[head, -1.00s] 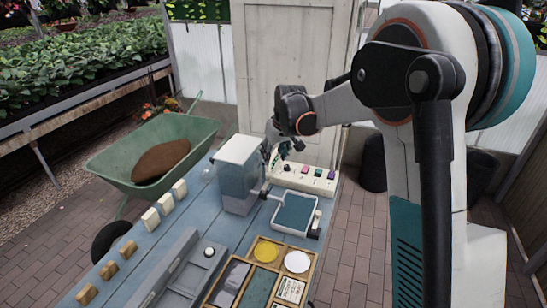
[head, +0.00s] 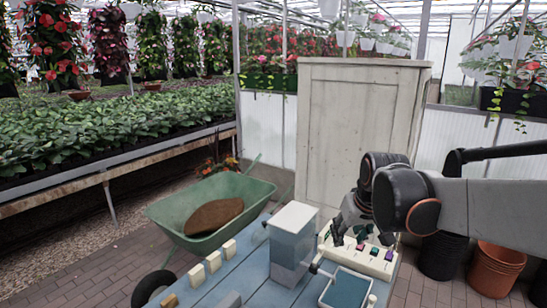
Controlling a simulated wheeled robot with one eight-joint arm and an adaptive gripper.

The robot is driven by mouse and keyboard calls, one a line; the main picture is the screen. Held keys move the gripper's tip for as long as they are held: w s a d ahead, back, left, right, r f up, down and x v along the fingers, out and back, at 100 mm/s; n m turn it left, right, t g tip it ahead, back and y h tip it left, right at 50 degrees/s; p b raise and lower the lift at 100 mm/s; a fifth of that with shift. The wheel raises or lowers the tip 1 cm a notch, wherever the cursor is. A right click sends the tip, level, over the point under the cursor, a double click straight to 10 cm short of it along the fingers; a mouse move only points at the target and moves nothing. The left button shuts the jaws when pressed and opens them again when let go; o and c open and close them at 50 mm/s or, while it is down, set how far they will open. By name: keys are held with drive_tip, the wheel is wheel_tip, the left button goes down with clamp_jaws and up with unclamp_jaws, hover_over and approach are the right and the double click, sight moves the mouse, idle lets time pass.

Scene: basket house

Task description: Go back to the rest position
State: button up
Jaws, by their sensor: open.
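My gripper (head: 341,228) is at the end of my arm, which reaches in from the right. It is over the back right part of the blue table (head: 243,268), close to the grey box with a white top (head: 291,248) and above the white panel with coloured buttons (head: 372,262). My wrist partly covers it and its fingers are small and dark. It is open, and I see nothing held in it. I cannot tell whether it touches the panel.
A blue tray with a white rim (head: 346,291) lies in front of the panel. White blocks (head: 213,261) line the table's left side. A green wheelbarrow (head: 178,213) stands to the left, a pale cabinet (head: 335,130) behind. Orange pots (head: 495,268) stand at right.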

drive_tip(key=s+f+t+b, duration=0.1)
drive_tip(key=s+f, duration=0.1)
drive_tip(key=s, duration=1)
drive_tip(key=s+d+f+m, duration=0.1)
drive_tip(key=s+f, duration=0.1)
drive_tip(key=s, duration=0.9)
drive_tip(key=shift+s+f+t+h+b, duration=0.3)
drive_tip(key=shift+s+t+b, duration=0.05)
drive_tip(key=shift+s+t, duration=0.05)
drive_tip(key=shift+c, duration=0.9)
drive_tip(key=shift+a, duration=0.1)
